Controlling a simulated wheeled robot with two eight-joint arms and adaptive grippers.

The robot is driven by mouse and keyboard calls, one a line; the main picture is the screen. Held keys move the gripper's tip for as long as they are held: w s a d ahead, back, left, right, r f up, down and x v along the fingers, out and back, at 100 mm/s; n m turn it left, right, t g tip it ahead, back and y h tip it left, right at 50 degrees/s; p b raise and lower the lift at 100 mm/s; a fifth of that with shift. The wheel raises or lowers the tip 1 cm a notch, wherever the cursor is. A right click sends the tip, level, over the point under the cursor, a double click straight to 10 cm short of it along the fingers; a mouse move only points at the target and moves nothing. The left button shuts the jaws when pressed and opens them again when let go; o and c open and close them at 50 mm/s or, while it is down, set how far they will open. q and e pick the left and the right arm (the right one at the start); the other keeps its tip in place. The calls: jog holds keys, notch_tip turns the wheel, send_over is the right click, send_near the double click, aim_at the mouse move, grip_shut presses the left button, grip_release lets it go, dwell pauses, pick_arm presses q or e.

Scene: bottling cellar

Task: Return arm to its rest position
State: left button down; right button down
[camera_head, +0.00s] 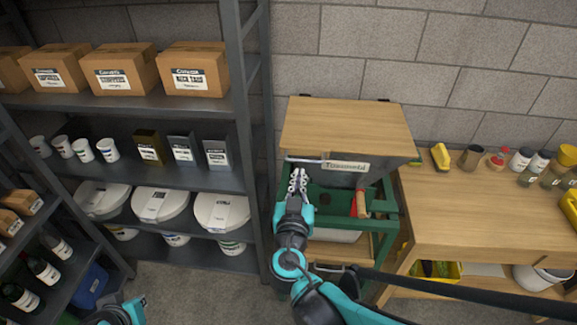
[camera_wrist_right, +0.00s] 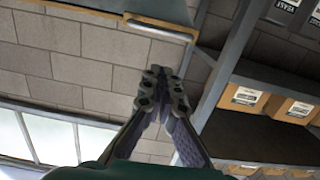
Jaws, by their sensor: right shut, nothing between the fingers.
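My right arm reaches up from the bottom of the head view, and its right gripper (camera_head: 297,182) is in front of a wooden-lidded box (camera_head: 345,125). The fingers are together and empty. They overlap the left part of the box's front edge bar in the picture; I cannot tell whether they touch it. In the wrist view the right gripper (camera_wrist_right: 163,92) points at the block wall, with nothing between its fingertips. A teal and dark part of my left arm shows at the bottom left of the head view; its fingers do not show.
A dark shelf rack (camera_head: 180,105) with cartons, cups and tins stands left of my right arm. A green frame (camera_head: 330,197) holds a red-handled tool (camera_head: 360,203). A wooden table (camera_head: 475,205) with jars and bottles is at the right. Bottles (camera_head: 42,268) stand at the lower left.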

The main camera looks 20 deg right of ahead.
jog(key=s+f+n+g+y+b, duration=0.2)
jog(key=s+f+g+y, duration=0.3)
jog(key=f, duration=0.6)
jog(key=s+a+f+n+g+y, duration=0.2)
jog(key=s+a+n+y, duration=0.1)
jog(key=a, duration=0.4)
jog(key=shift+s+n+g+y+b, duration=0.35)
jog(key=shift+s+n, duration=0.15)
jog(key=shift+s, duration=0.55)
